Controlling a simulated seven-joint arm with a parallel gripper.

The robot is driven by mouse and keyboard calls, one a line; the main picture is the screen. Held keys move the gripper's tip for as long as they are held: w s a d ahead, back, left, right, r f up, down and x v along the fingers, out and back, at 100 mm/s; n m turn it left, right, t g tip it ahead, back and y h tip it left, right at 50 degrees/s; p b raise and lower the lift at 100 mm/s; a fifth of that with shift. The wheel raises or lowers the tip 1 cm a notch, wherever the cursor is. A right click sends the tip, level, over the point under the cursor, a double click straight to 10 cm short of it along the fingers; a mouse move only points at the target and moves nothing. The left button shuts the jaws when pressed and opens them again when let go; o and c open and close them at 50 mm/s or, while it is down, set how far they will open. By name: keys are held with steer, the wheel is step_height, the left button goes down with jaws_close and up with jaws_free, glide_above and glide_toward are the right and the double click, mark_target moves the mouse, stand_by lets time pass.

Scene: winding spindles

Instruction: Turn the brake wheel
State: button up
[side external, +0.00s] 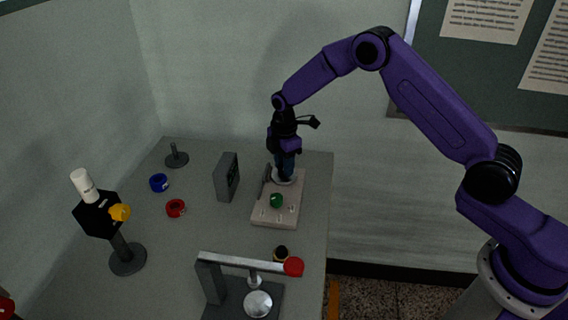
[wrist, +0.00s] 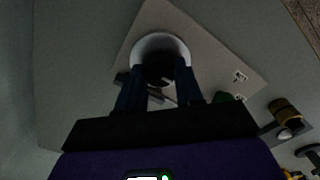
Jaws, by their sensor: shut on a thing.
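A pale round ring-shaped part (side external: 278,181) sits at the far end of a beige board; in the wrist view its light rim (wrist: 160,39) surrounds a dark centre. I take it for the brake wheel, though no label confirms this. My gripper (side external: 285,174) points down over it. In the wrist view the two dark blue fingers (wrist: 160,88) stand at opposite sides of the ring, shut on it. The fingers hide parts of its near rim. A green round part (side external: 276,200) sits nearer on the same board, mostly hidden in the wrist view.
The beige board (side external: 268,220) lies near the table's right edge. A grey upright block (side external: 227,177) stands left of it. Blue (side external: 159,183) and red (side external: 176,208) rings lie farther left.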

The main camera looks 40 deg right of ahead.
steer(key=n, duration=0.4)
steer(key=shift+n, duration=0.3)
steer(key=n, duration=0.4)
steer(key=shift+n, duration=0.3)
steer(key=n, duration=0.4)
steer(key=shift+n, duration=2.1)
steer(key=o, duration=1)
steer(key=shift+o, duration=0.2)
steer(key=shift+r, duration=0.15)
step_height(320, 180, up, 17)
steer(key=shift+r, duration=0.15)
